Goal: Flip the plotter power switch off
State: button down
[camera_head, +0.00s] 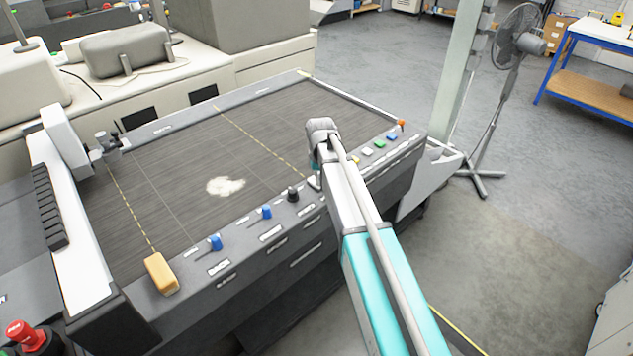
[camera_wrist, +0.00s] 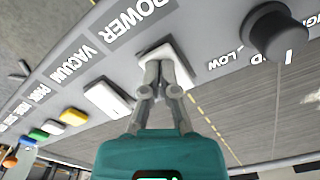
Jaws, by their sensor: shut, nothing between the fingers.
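The power switch (camera_wrist: 166,50) is a white plate on the plotter's grey front panel, beside the POWER label (camera_wrist: 142,18) in the wrist view. My gripper (camera_wrist: 160,68) is shut and empty, with its fingertips over the switch. They cover part of it; I cannot tell whether they touch it or which way it is set. In the head view, my gripper (camera_head: 315,181) is at the plotter's front panel, partly behind my arm, and the switch is hidden there. The plotter (camera_head: 165,180) has a dark, flat bed.
A black knob (camera_wrist: 275,32) stands to one side of the switch; a white VACUUM switch (camera_wrist: 107,100) and coloured buttons (camera_wrist: 72,117) lie on the other. Blue levers (camera_head: 267,212) and a yellow block (camera_head: 160,273) are farther left. A fan (camera_head: 517,45) stands right.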

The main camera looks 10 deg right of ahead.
jog(key=shift+r+p, duration=3.5)
jog(key=shift+p, duration=0.05)
jog(key=s+d, duration=0.3)
jog(key=s, duration=0.9)
jog(key=s+d+m, duration=0.1)
jog(key=s+d, duration=0.2)
jog(key=s, duration=0.9)
jog(key=shift+d+f, duration=0.15)
jog(key=shift+d, duration=0.1)
jog(key=shift+w+a, duration=0.1)
